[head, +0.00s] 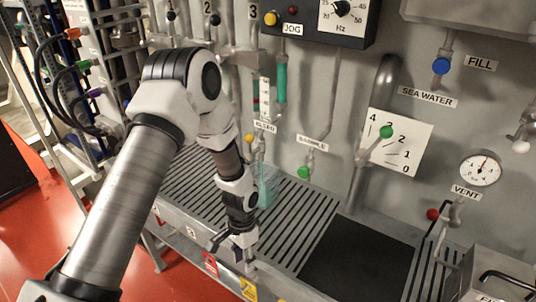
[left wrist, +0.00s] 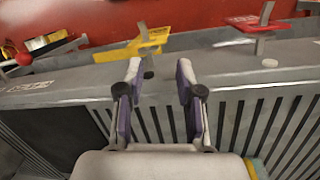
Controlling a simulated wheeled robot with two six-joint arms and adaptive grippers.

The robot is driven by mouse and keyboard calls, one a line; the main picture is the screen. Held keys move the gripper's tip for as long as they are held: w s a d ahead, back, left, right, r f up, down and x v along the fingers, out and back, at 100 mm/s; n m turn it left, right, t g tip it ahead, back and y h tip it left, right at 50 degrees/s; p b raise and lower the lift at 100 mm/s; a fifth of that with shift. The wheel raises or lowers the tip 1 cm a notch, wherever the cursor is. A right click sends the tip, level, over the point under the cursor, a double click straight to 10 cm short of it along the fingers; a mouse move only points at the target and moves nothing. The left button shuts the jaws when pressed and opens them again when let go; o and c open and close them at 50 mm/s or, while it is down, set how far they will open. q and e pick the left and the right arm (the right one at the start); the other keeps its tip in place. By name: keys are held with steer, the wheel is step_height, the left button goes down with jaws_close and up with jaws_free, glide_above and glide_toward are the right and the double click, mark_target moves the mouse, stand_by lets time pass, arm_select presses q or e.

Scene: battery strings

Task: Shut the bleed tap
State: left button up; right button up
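The bleed tap (head: 257,146) is on the back wall under a partly hidden "BLEED" label (head: 265,127). It has a small yellow knob (head: 249,138). My left forearm passes close in front of it and hides part of it, so I cannot tell its handle position. A clear, greenish container (head: 268,186) stands below it, partly behind my wrist. My left gripper (head: 233,243) points down near the bench's front edge, apart from the tap. In the left wrist view its fingers (left wrist: 157,85) are spread with nothing between them. My right gripper is not in view.
A green-knobbed sample tap (head: 304,172) is right of the bleed tap. The slatted bench (head: 190,180) has a dark panel (head: 357,262) at right. Yellow (left wrist: 132,48) and red (left wrist: 258,23) tags stand along its front edge. A metal box (head: 495,275) sits at lower right.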

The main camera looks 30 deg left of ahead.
mark_target(250, 147)
arm_select(q)
steer(key=shift+t, duration=0.3)
steer(key=w+r, duration=0.3)
steer(key=r, duration=0.1)
steer(key=shift+w+a, duration=0.2)
steer(key=shift+a, duration=0.05)
steer(key=w+a+r+t+p, duration=0.1)
steer(key=w+a+r+t, duration=0.2)
steer(key=r, duration=0.7)
steer(key=w+a+r+t, duration=0.1)
steer(key=w+a+r, duration=0.35)
steer(key=r, duration=0.45)
steer(key=w+a+r+t+p, duration=0.15)
steer(key=w+r, duration=0.25)
steer(key=r, duration=0.6)
steer(key=a+p+x, duration=0.1)
steer(key=x, duration=1.1)
steer(key=shift+w+d+f+p, duration=0.2)
steer(key=shift+w+d+p, duration=0.1)
steer(key=shift+d+p, duration=0.1)
steer(key=shift+d, duration=0.1)
jaws_close()
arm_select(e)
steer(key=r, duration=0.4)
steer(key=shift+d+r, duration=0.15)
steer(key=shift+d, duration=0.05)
